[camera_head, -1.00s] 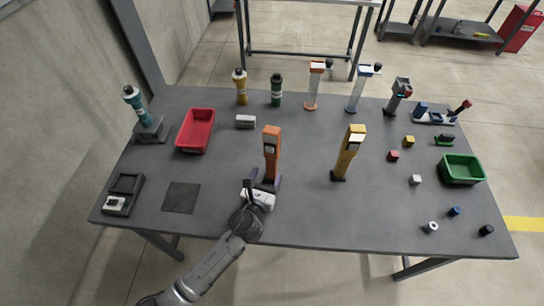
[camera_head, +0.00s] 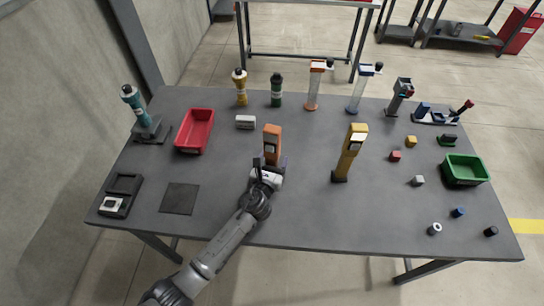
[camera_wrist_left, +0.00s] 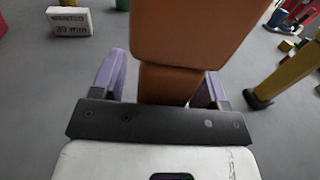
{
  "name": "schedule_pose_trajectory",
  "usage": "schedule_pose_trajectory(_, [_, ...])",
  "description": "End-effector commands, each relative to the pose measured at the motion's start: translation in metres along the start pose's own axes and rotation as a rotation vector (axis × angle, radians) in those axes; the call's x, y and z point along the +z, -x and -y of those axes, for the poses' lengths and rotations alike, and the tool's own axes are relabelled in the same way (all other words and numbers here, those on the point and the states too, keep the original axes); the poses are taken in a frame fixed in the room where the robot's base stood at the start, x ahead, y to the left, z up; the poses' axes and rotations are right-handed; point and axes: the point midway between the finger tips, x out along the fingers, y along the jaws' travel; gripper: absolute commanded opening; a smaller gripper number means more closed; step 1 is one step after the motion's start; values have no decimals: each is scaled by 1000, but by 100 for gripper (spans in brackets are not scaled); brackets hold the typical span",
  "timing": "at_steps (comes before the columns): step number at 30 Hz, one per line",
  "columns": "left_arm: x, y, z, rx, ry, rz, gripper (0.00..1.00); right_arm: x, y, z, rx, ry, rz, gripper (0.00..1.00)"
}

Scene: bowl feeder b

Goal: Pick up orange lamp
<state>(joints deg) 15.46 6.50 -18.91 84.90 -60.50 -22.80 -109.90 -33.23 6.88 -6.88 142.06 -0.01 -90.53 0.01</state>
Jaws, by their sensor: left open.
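The orange lamp (camera_head: 273,143) stands upright near the middle of the table, with a dark panel on its upper part. It fills the upper middle of the left wrist view (camera_wrist_left: 200,35). My left gripper (camera_head: 269,163) is low at the lamp's near side. In the left wrist view its two purple fingers (camera_wrist_left: 161,86) are open, one on each side of the lamp's narrower lower part. A gap shows on the left; on the right I cannot tell whether the finger touches. The lamp's base is hidden behind the gripper. My right gripper is in neither view.
A yellow lamp (camera_head: 350,152) stands to the right. A grey labelled block (camera_head: 245,122) lies behind and left, near a red bin (camera_head: 181,133). A dark square mat (camera_head: 179,199) lies at front left. A green bin (camera_head: 446,178) is far right. The table's front middle is clear.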

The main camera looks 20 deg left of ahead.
Motion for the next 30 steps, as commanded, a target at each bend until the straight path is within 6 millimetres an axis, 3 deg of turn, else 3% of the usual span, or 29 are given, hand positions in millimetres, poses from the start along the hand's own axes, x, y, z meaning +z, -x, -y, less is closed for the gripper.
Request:
schedule_pose_trajectory(2, [0, 0, 0, 0, 0, 0, 68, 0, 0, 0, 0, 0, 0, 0])
schedule_pose_trajectory(23, [1, 0, 0, 0, 0, 2, 2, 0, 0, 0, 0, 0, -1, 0])
schedule_pose_trajectory(30, [7, 0, 0, 1, 0, 3, 2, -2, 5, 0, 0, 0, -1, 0])
